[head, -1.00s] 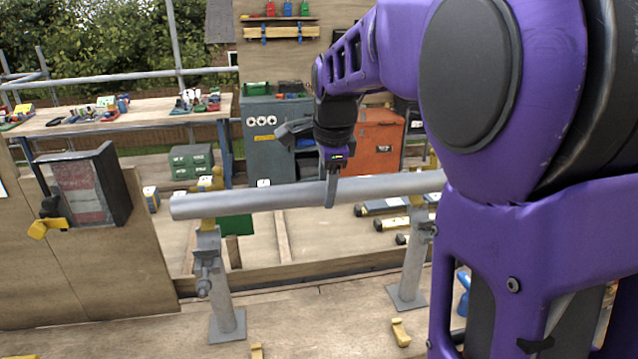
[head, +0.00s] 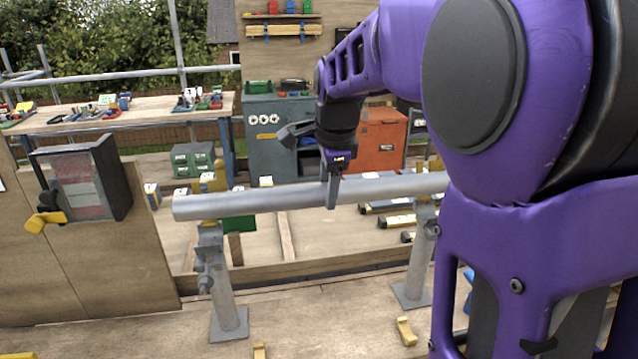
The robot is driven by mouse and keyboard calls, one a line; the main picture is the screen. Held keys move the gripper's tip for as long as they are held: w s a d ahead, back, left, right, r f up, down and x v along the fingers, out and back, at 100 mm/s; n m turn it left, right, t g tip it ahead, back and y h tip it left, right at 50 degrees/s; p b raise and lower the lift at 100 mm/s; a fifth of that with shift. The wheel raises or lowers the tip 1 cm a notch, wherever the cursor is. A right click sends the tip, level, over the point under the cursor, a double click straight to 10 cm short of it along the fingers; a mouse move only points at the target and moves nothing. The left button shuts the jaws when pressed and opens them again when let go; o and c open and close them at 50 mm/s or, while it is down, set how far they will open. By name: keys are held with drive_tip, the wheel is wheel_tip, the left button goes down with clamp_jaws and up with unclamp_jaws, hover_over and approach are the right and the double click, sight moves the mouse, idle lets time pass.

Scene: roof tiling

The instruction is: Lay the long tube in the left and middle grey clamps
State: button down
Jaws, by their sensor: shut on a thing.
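The long grey tube (head: 265,202) lies nearly level across the head view, at or just above two grey clamp stands. Its right end is hidden behind my arm. My gripper (head: 332,190) is shut on the tube between the two stands, with a finger down its near side. The left grey clamp (head: 211,240) stands under the tube's left part, with a yellow piece showing behind the tube. The middle grey clamp (head: 424,220) stands under the tube near my arm. Whether the tube touches either clamp's seat is hard to tell.
A wooden panel with a dark-framed box (head: 85,180) stands at the left. Behind are a workbench (head: 130,118), a grey cabinet (head: 262,130) and an orange cabinet (head: 380,138). Small yellow blocks (head: 405,332) lie on the front boards. My arm hides the right side.

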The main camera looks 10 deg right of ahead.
wheel_tip(320, 180, down, 6)
drive_tip(key=b, duration=0.4)
drive_tip(key=shift+f, duration=0.15)
idle(0.7)
